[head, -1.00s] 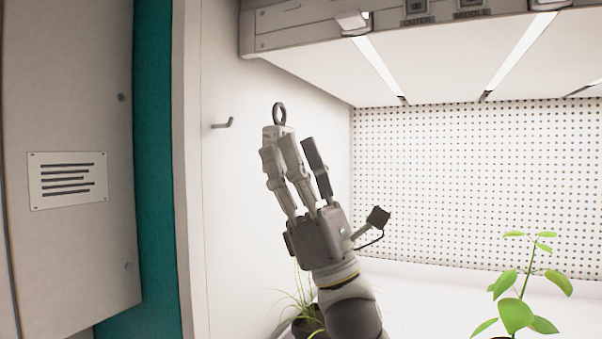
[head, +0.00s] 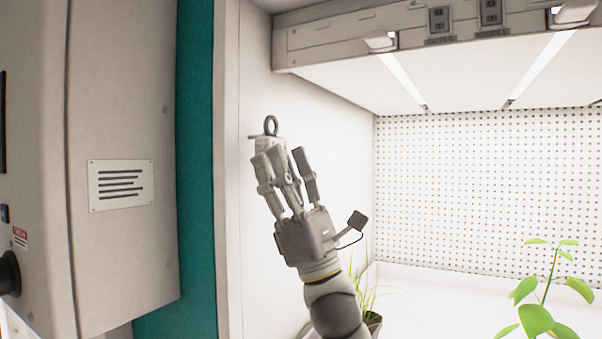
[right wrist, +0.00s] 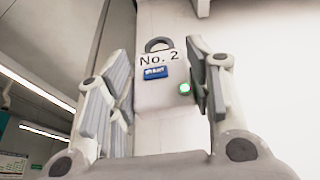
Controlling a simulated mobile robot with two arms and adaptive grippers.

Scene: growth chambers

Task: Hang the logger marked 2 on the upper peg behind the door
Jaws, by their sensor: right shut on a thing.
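My right gripper (head: 281,160) is raised in front of the white side wall and shut on a pale logger (head: 268,143). The right wrist view shows the logger (right wrist: 160,92) upright between the fingers, marked "No. 2", with a blue display, a green light and a dark ring on top. In the head view the ring (head: 270,125) stands above the fingertips. A small part of a peg (head: 252,137) shows on the wall just left of the ring; the rest is hidden by the logger. I cannot tell whether they touch. My left gripper is not in view.
A grey panel with a label (head: 121,185) and a teal strip (head: 196,170) stand left of the opening. A lamp canopy (head: 420,80) hangs at the upper right. A grassy plant (head: 365,295) is behind my arm, and a leafy plant (head: 540,300) stands at the lower right.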

